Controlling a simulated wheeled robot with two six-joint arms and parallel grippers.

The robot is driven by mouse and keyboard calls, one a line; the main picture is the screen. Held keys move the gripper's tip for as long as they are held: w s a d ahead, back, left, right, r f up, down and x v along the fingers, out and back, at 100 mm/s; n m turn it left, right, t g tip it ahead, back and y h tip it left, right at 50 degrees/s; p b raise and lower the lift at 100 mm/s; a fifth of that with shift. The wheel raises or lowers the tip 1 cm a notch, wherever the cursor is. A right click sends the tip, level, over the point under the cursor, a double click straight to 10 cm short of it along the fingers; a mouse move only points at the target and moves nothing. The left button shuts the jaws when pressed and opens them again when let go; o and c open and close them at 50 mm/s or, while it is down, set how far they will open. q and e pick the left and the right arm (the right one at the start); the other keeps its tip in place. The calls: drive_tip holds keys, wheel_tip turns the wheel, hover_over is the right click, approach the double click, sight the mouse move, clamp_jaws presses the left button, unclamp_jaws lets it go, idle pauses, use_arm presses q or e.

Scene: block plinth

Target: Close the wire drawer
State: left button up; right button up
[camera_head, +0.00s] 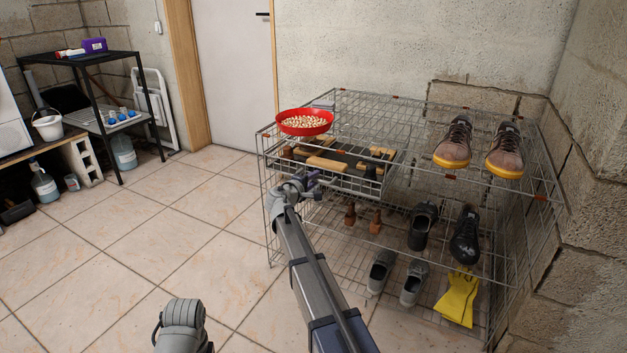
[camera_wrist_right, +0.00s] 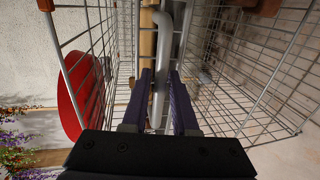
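The wire drawer (camera_head: 372,186) is a grey mesh basket in the upper left of the wire rack, holding brushes, and it stands out from the rack's front. My right gripper (camera_head: 312,182) is at the drawer's front. In the right wrist view, its two purple fingers (camera_wrist_right: 161,85) lie close on either side of a grey bent bar, the drawer handle (camera_wrist_right: 163,50), and appear shut on it. Part of my left arm shows at the bottom of the head view; its gripper fingers do not show.
A red bowl (camera_head: 304,122) stands on top of the wire rack (camera_head: 540,197), above the drawer. Shoes with yellow soles (camera_head: 453,145) stand on top at the right. More shoes and yellow gloves (camera_head: 457,297) are below. The tiled floor left of the rack is clear.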

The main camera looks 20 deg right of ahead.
drive_tip(key=shift+r, duration=0.1)
drive_tip(key=p+v, duration=0.1)
drive_tip(key=v, duration=0.6)
drive_tip(key=shift+s+a+p, duration=0.25)
drive_tip(key=shift+a+p, duration=0.05)
drive_tip(key=s+a+f+m+g+y+p, duration=0.1)
drive_tip(key=s+a+f+g+y+p, duration=0.25)
drive_tip(key=s+a, duration=0.7)
drive_tip(key=s+a+f+m+g+y+p, duration=0.1)
drive_tip(key=s+a+f+g+y+p, duration=0.2)
drive_tip(key=s+a, duration=0.8)
drive_tip(key=s+a+f+m+g+y+p, duration=0.2)
drive_tip(key=s+a+f+g+y, duration=0.3)
drive_tip(key=s, duration=1)
wheel_tip(320, 180, up, 40)
drive_tip(key=a+t+p, duration=0.1)
drive_tip(key=a+p, duration=0.1)
drive_tip(key=p, duration=3.5)
drive_tip(key=shift+t+p, duration=0.3)
drive_tip(key=shift+t, duration=0.05)
drive_tip(key=shift+h, duration=0.25)
